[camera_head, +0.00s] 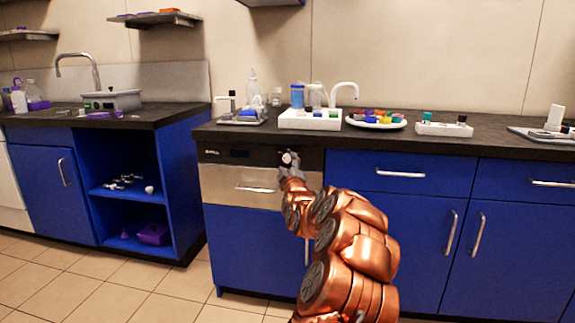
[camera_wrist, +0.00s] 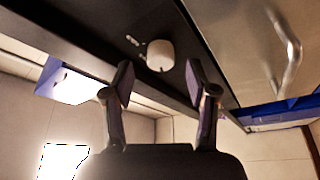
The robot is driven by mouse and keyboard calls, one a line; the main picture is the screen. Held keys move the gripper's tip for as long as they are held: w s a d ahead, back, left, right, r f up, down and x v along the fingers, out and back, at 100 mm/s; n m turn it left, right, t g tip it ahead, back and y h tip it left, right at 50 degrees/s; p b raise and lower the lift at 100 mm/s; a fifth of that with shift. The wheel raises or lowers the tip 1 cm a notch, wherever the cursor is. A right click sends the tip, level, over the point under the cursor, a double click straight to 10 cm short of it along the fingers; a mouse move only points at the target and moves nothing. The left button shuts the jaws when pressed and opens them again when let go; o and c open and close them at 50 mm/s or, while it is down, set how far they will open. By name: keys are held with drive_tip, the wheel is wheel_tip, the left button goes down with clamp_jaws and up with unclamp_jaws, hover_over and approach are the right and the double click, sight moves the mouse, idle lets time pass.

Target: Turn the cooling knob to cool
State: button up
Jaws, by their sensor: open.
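The cooling knob is a round white knob (camera_wrist: 160,55) on a dark control strip, seen in the wrist view just beyond and between my fingertips. In the head view the knob (camera_head: 287,158) shows at the right part of the dark panel, just above my gripper (camera_head: 291,169). In the wrist view my gripper (camera_wrist: 158,82) is open, one finger on each side below the knob, with nothing between them. I cannot tell whether a finger touches the knob. Small pale marks (camera_wrist: 133,41) lie beside the knob, too small to read.
The knob panel (camera_head: 222,155) sits above a steel front with a bar handle (camera_head: 257,189), under the dark counter edge (camera_head: 400,150). On the counter stand a white tray (camera_head: 290,124), a plate of coloured pieces (camera_head: 358,125) and a white rack (camera_head: 445,130). Blue cabinets (camera_head: 385,240) flank it.

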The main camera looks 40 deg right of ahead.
sight(287, 158)
drive_tip(key=shift+x, duration=1.1)
drive_tip(key=shift+f, duration=0.1)
clamp_jaws()
